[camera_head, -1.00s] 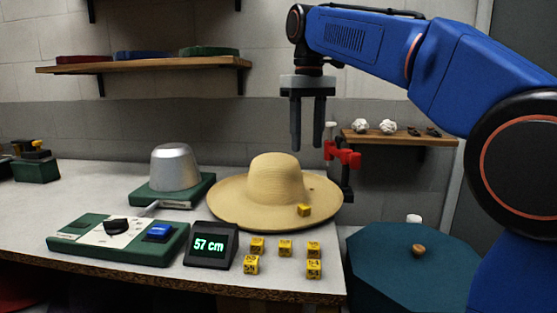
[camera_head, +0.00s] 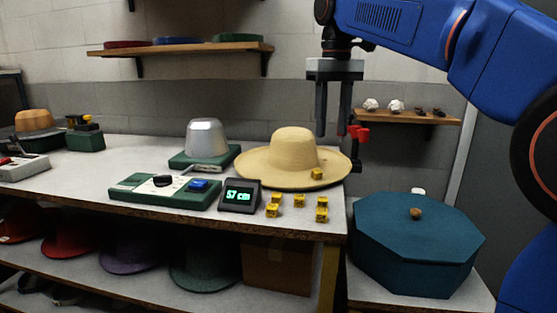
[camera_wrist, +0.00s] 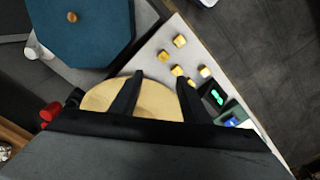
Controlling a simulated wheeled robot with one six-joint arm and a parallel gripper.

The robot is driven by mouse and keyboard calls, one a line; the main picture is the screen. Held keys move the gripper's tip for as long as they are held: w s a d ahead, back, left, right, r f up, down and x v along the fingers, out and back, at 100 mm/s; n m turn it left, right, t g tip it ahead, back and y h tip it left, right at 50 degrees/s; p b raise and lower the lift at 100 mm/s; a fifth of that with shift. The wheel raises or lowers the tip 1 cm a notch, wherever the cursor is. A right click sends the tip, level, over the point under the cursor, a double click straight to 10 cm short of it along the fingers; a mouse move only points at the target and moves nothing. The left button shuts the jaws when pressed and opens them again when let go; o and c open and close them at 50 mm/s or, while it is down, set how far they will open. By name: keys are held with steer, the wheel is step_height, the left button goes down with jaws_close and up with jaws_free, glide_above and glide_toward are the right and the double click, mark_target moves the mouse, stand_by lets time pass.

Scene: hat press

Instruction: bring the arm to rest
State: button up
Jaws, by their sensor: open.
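My gripper (camera_head: 334,108) is open and empty. It hangs pointing down, in the air above and to the right of the straw hat (camera_head: 294,153). The hat is pale yellow with a wide brim and lies on the workbench (camera_head: 92,170). A small yellow cube (camera_head: 316,174) rests on its brim. In the wrist view, the two dark fingers (camera_wrist: 158,92) stand apart with the hat (camera_wrist: 153,98) below them. Nothing shows between the fingers. My blue arm reaches in from the upper right.
A teal octagonal box (camera_head: 415,240) stands right of the bench. A silver hat block (camera_head: 206,138), a green control panel (camera_head: 165,191), a "57 cm" display (camera_head: 240,196) and several yellow cubes (camera_head: 299,201) are on the bench. A red clamp (camera_head: 358,135) is close right of my gripper. Wall shelves (camera_head: 180,49) hang behind.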

steer(key=s+d+f+m+t, duration=0.1)
steer(key=s+d+f, duration=0.4)
steer(key=s+f, duration=0.4)
steer(key=s+d+f+m+t, duration=0.2)
steer(key=s+d+f, duration=0.3)
steer(key=s+f, duration=0.4)
steer(key=s+d+f+m+t, duration=0.1)
steer(key=s+d+f, duration=0.5)
steer(key=f, duration=0.9)
steer(key=s+m, duration=0.1)
steer(key=s, duration=0.2)
steer(key=shift+s+t, duration=0.35)
steer(key=shift+t, duration=0.05)
steer(key=shift+d, duration=0.1)
